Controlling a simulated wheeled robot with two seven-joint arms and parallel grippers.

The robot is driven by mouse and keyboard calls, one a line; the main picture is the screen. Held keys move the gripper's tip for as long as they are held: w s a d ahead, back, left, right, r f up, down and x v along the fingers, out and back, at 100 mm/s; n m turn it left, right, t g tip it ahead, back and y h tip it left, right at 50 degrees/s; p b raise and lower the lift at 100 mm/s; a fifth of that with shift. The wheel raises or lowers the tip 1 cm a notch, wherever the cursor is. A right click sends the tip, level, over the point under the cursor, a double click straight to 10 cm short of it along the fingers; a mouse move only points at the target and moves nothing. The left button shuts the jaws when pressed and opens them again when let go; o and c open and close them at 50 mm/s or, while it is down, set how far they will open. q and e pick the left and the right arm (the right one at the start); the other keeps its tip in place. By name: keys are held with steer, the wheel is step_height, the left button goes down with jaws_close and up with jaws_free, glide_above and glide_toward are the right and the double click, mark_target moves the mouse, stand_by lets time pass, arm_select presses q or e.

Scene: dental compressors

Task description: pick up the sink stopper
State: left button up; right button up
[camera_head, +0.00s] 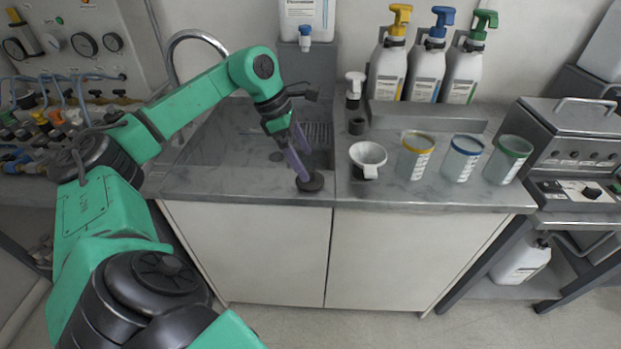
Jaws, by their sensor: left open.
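The sink stopper (310,183) is a small dark round piece on the grey counter's front edge, just in front of the sink. My left gripper (305,167) has purple fingers pointing down at it, spread apart. The nearer fingertip is right at the stopper's top and overlaps it in the picture; I cannot tell whether it touches. The farther fingertip is above and behind it. My right gripper is out of view.
The sink basin (230,134) with a curved faucet (196,36) lies behind my gripper. Right of it stand a white funnel (368,157), colour-rimmed cups (414,160) and pump bottles (389,68). A metal device (575,145) stands far right.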

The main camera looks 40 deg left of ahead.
mark_target(310, 169)
arm_select(q)
steer(key=x, duration=0.4)
steer(key=shift+d+f, duration=0.1)
steer(key=shift+f, duration=0.1)
steer(key=shift+r, duration=0.1)
steer(key=c, duration=1.2)
steer(key=shift+c, duration=0.2)
